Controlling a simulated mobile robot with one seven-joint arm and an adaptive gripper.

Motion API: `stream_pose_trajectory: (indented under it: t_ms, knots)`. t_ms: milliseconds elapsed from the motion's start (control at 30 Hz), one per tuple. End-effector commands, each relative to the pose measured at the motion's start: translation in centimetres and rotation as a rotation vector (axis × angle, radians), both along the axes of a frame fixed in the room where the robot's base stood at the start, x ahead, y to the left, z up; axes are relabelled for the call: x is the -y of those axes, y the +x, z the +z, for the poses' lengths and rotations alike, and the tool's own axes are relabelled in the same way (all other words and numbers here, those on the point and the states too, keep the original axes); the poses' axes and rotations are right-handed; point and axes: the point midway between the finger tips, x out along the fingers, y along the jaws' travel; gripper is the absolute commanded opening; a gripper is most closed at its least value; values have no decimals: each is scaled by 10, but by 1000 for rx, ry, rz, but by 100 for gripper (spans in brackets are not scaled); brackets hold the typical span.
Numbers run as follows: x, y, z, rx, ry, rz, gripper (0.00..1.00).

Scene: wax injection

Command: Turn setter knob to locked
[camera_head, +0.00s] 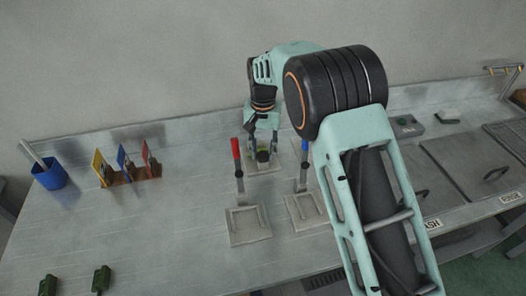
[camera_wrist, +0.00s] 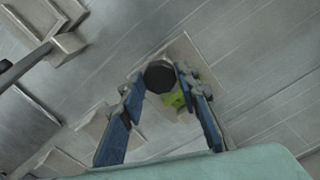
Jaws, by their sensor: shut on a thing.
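The setter knob is a round black knob (camera_head: 263,156) on a pale square plate (camera_head: 258,168) at the back middle of the bench. My gripper (camera_head: 262,146) reaches down over it. In the wrist view the black knob (camera_wrist: 160,77) sits between the fingertips of my gripper (camera_wrist: 159,82), which are shut on it. A bright green part (camera_wrist: 176,100) shows beside the knob, partly behind the right finger. The knob's markings, and so its setting, cannot be read.
A red-handled lever (camera_head: 237,160) stands left of the knob and a blue-handled lever (camera_head: 304,165) stands right of it. A blue cup (camera_head: 50,176) and coloured cards (camera_head: 124,163) are at the left. Lidded basins (camera_head: 468,160) are at the right.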

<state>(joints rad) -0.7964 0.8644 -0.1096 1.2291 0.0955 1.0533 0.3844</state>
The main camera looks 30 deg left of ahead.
Motion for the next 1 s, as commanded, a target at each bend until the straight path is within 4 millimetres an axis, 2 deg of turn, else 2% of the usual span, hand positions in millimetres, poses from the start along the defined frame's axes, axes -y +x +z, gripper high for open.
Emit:
stream_pose_trajectory:
  t_ms: [333,367,500,833,1000]
  knots:
    - [-1,1,1,2,3,-3,6]
    - [-1,1,1,2,3,-3,32]
    - [0,1,1,2,2,-2,47]
    - [0,1,3,2,2,-1,48]
    - [-1,1,26,3,4,-1,48]
